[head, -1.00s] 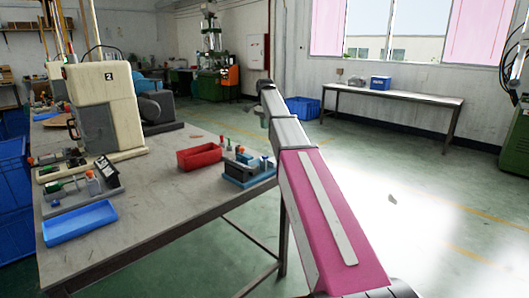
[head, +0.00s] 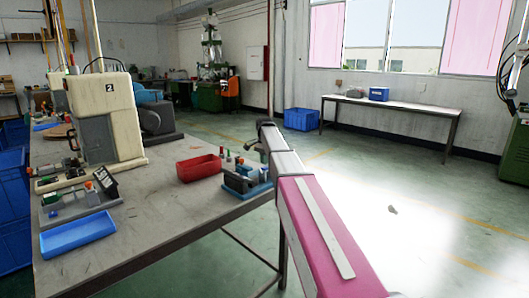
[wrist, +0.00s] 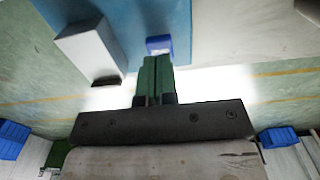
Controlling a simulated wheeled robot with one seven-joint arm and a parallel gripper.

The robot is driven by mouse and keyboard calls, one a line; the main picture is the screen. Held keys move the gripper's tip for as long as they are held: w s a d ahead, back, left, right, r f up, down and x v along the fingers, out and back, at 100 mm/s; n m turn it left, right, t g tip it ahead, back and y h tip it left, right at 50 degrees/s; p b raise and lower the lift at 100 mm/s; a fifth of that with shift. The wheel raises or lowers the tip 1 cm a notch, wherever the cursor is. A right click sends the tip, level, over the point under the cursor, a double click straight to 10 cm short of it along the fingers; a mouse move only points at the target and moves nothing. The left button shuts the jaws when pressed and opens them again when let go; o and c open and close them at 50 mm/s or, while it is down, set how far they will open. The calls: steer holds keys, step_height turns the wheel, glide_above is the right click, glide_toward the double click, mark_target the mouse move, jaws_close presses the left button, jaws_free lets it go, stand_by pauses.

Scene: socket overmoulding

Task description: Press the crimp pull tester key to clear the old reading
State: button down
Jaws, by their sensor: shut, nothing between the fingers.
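A bench device with a blue-grey base (head: 238,186), a grey block and small coloured parts stands at the table's right edge in the head view. I cannot tell for sure that it is the crimp pull tester. Another device with a tilted dark display (head: 106,181) stands at the left. In the wrist view, my gripper (wrist: 157,62) has its green fingers shut together and empty. A small blue block (wrist: 158,45) sits right at the fingertips; whether they touch is unclear. A pale grey block (wrist: 88,48) lies to its left. In the head view, my arm hides the gripper.
A red bin (head: 199,168) stands left of the blue-grey device. A blue tray (head: 78,234) lies at the table's front left, before a cream machine marked 2 (head: 118,115). The table (head: 160,222) is bare in its front middle. Open floor lies to the right.

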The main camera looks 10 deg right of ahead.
mark_target(265, 167)
steer(key=shift+f, duration=0.9)
steer(key=shift+s+f, duration=0.15)
steer(key=shift+f, duration=0.95)
step_height(265, 167, up, 15)
steer(key=shift+f, duration=0.15)
